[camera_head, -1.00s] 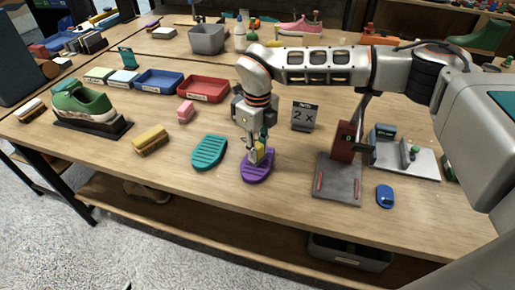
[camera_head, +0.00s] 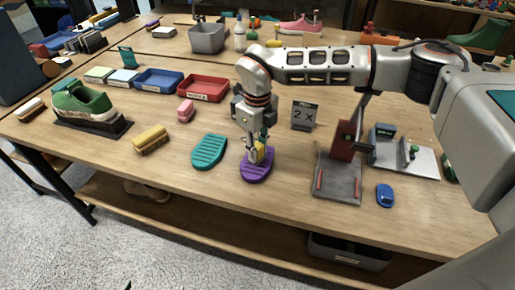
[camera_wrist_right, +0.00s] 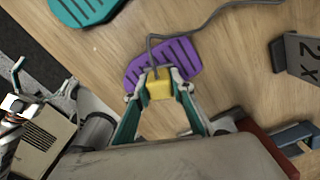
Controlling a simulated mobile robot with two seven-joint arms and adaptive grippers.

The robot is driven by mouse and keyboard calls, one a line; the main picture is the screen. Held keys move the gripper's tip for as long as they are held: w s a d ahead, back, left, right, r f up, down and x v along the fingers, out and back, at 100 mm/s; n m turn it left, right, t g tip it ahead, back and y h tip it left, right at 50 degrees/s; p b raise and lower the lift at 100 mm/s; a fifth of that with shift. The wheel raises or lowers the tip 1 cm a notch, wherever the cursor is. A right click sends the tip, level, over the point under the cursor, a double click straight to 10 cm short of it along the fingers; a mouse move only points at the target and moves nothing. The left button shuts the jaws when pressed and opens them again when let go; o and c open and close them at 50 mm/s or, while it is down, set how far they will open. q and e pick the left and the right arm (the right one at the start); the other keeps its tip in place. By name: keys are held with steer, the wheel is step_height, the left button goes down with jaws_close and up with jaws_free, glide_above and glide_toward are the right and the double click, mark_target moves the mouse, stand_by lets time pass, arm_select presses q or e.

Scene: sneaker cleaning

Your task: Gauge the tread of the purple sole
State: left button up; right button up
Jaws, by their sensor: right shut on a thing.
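The purple sole (camera_head: 257,174) lies flat near the table's front edge, with dark grooves across it. In the right wrist view the purple sole (camera_wrist_right: 184,56) shows beyond the fingertips. My right gripper (camera_head: 256,155) points down over it, shut on a small yellow block (camera_wrist_right: 159,90) that has a grey cable (camera_wrist_right: 205,20). In the head view the yellow block (camera_head: 261,154) is partly hidden by the fingers. It is at or just above the tread; I cannot tell whether it touches. My left gripper is not in view.
A teal sole (camera_head: 209,151) lies just left of the purple one. A "2 X" sign (camera_head: 304,115) stands behind. To the right are a grey-based stand (camera_head: 338,178) and a small blue device (camera_head: 385,195). A yellow brush (camera_head: 150,139) lies left. The front edge is close.

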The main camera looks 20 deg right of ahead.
mark_target(258, 145)
stand_by(0.4)
steer(key=shift+r+p, duration=2.3)
steer(key=shift+r, duration=1.2)
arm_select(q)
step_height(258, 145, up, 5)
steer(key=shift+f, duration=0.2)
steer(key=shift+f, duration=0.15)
